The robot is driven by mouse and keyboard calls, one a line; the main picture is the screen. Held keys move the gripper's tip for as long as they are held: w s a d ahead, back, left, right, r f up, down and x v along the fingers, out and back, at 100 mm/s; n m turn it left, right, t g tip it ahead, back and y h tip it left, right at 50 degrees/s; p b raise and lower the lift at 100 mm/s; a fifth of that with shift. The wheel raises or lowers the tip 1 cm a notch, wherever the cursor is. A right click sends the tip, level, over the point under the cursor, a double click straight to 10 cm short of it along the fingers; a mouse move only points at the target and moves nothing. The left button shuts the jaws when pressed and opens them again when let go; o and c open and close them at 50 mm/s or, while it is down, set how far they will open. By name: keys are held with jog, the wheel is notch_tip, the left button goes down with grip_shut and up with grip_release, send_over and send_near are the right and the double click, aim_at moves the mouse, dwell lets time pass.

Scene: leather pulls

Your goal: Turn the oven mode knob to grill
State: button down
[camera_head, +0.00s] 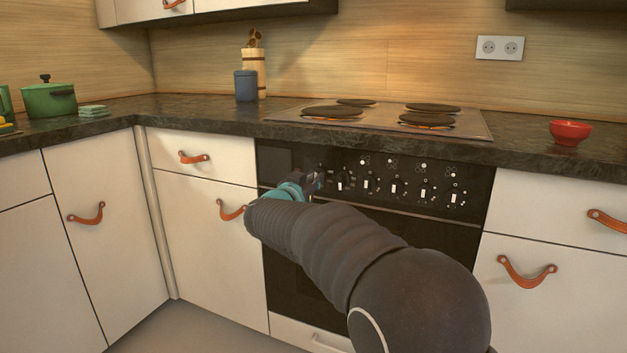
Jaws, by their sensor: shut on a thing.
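The black oven (300,241) stands under the counter, with a row of several knobs with white marks on its control panel (470,180). My gripper (314,180) is at the left part of the panel, shut on the leftmost knob, which it mostly hides. My arm reaches in from the lower right and covers part of the oven door. The knob's pointer and the mode symbols around it are hidden or too small to read. The other knobs, such as the one just to the right (340,184), are clear of my gripper.
The hob (380,118) with several plates lies on the dark counter (200,112) above the oven. A red bowl (570,132) is at the right, a blue canister (246,86) and green pot (49,99) at the left. White drawers with leather pulls (527,272) flank the oven.

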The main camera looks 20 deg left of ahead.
jog(key=m, duration=0.4)
jog(key=m+b, duration=0.1)
jog(key=m, duration=0.3)
jog(key=shift+d+f+m, duration=0.1)
jog(key=shift+f+m, duration=0.05)
jog(key=shift+m, duration=0.25)
jog(key=m+b, duration=0.2)
jog(key=m, duration=0.2)
jog(key=shift+f+m+b, duration=0.1)
jog(key=shift+m+b, duration=0.2)
jog(key=m+b, duration=0.2)
jog(key=m, duration=0.7)
jog(key=shift+b, duration=0.35)
jog(key=m, duration=0.4)
jog(key=shift+f+m, duration=0.1)
jog(key=shift+m, duration=0.2)
jog(key=m, duration=0.4)
jog(key=shift+f+m, duration=0.1)
jog(key=shift+m, duration=1.9)
